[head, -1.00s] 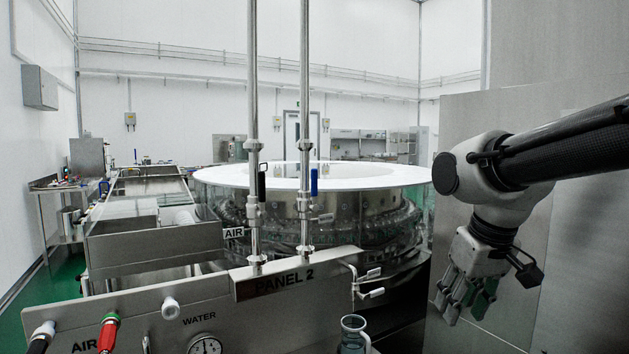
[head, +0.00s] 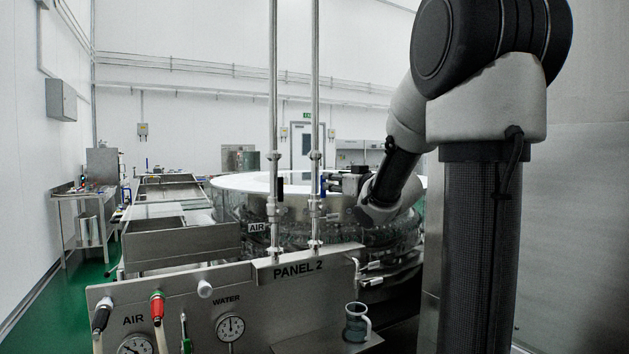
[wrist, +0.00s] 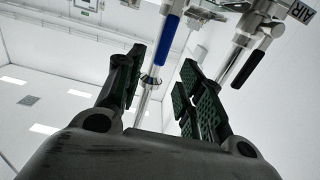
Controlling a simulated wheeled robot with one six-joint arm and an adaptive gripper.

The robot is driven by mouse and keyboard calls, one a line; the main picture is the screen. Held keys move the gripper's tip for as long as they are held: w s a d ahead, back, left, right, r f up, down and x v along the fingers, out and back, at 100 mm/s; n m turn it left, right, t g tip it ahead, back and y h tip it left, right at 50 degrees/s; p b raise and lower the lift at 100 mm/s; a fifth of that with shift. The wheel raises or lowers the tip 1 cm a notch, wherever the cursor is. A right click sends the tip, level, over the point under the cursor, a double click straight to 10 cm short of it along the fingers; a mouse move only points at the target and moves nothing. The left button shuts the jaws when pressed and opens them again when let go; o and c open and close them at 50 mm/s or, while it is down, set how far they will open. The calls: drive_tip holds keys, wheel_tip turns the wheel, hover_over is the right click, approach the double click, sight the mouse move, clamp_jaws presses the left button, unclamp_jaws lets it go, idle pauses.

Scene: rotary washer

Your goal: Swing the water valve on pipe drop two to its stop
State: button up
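The blue-handled valve sits on the right of two vertical steel pipe drops (head: 315,110). Its blue lever (wrist: 168,40) hangs roughly along the pipe. In the head view the blue lever (head: 323,184) is partly covered by my gripper (head: 330,184). In the wrist view my gripper (wrist: 163,60) is open, and the blue lever lies between the lines of its two fingers with gaps on both sides. I cannot tell how deep it sits between the pads. No contact shows. A black lever (wrist: 250,69) on the left pipe is right of my right finger.
Panel 2 (head: 240,290) stands in front with gauges and hoses, and a jug (head: 356,322) is beside it. An AIR tag (head: 258,228) is by the left pipe. The round washer (head: 235,184) stands behind the pipes. A grey wall panel (head: 575,200) is at right.

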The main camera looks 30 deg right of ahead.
sight(323, 197)
drive_tip(key=w, duration=0.7)
drive_tip(key=shift+w+a, duration=0.15)
drive_tip(key=shift+w, duration=0.2)
clamp_jaws()
